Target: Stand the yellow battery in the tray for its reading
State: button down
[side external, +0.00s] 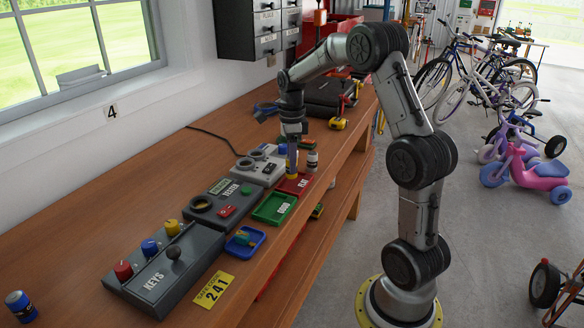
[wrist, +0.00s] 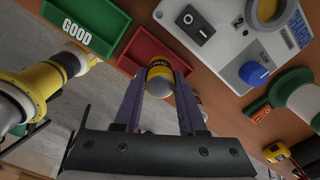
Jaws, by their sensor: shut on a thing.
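My gripper (side external: 292,164) points down over the red tray marked FLAT (side external: 302,184), with its fingers closed around the yellow battery (side external: 292,177). In the wrist view the yellow battery (wrist: 159,80), with a dark band, sits between the two purple fingers of my gripper (wrist: 160,84). The red tray (wrist: 147,46) lies just behind it there. I cannot tell whether the battery touches the tray floor. The green tray marked GOOD (side external: 273,208) is beside the red one; it also shows in the wrist view (wrist: 88,22) and looks empty. The grey tester (side external: 222,196) stands left of the trays; no reading is legible.
A grey device with a blue knob (side external: 262,167) stands close behind my gripper. A small white-and-red cylinder (side external: 312,160) is right of it. A KEYS box (side external: 165,268), a blue tray (side external: 245,241) and a blue can (side external: 20,305) are nearer the camera.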

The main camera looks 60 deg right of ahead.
jog(key=shift+f, duration=1.1)
jog(key=shift+f, duration=0.15)
jog(key=shift+c, duration=2.4)
grip_release()
jog(key=shift+s, duration=0.1)
